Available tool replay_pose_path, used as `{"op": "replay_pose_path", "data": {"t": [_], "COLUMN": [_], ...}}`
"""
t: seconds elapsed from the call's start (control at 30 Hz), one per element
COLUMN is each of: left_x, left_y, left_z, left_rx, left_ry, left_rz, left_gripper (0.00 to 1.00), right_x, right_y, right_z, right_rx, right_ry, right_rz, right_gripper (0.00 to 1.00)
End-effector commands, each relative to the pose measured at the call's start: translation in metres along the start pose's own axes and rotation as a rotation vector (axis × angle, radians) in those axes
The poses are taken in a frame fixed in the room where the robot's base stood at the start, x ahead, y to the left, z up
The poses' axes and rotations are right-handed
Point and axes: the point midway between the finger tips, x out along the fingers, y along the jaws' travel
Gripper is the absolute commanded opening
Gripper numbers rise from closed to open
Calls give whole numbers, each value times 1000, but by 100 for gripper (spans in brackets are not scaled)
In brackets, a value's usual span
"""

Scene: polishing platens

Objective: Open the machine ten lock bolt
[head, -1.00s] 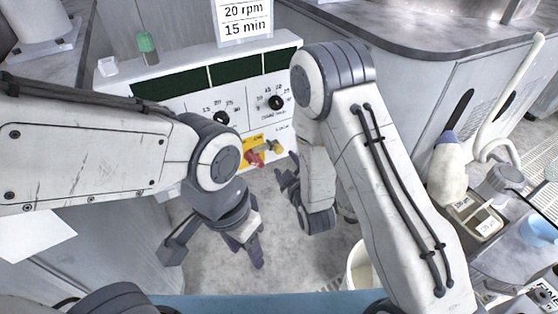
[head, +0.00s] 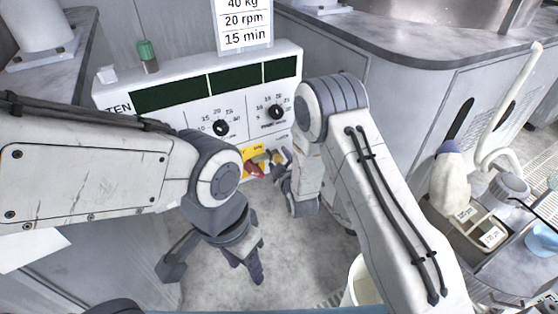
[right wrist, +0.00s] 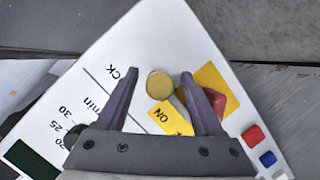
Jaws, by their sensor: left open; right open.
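The machine marked TEN has a white control panel (head: 190,124). The lock bolt's round brass-yellow knob (right wrist: 160,85) is on it, under lettering that ends in "CK". My right gripper (right wrist: 157,80) is open, with the knob between its fingertips in the right wrist view; I cannot tell whether they touch it. In the head view the right gripper (head: 281,164) is at the panel's lower right and partly hides the knob. My left gripper (head: 214,270) is open and empty, low over the floor in front of the machine.
A red switch (right wrist: 221,98) on a yellow plate sits close beside the knob, by one right finger. Black dials (head: 220,128) and dark displays (head: 170,93) are above. A green lamp (head: 147,52) tops the panel. A bench with a tray (head: 470,222) stands at right.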

Motion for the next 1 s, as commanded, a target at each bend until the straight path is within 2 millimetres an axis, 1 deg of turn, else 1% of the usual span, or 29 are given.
{"op": "replay_pose_path", "data": {"t": [0.17, 0.2, 0.27, 0.3, 0.37, 1.0], "left_x": [0, 0, 0, 0, 0, 0], "left_y": [0, 0, 0, 0, 0, 0], "left_z": [0, 0, 0, 0, 0, 0], "left_rx": [0, 0, 0, 0, 0, 0], "left_ry": [0, 0, 0, 0, 0, 0], "left_rz": [0, 0, 0, 0, 0, 0], "left_gripper": [50, 50, 50, 50, 50, 50], "right_x": [0, 0, 0, 0, 0, -1], "right_y": [0, 0, 0, 0, 0, -1], "right_z": [0, 0, 0, 0, 0, 0], "right_rx": [0, 0, 0, 0, 0, -1], "right_ry": [0, 0, 0, 0, 0, 0], "right_rz": [0, 0, 0, 0, -1, -3], "right_gripper": [68, 61, 38, 23, 0, 0]}}
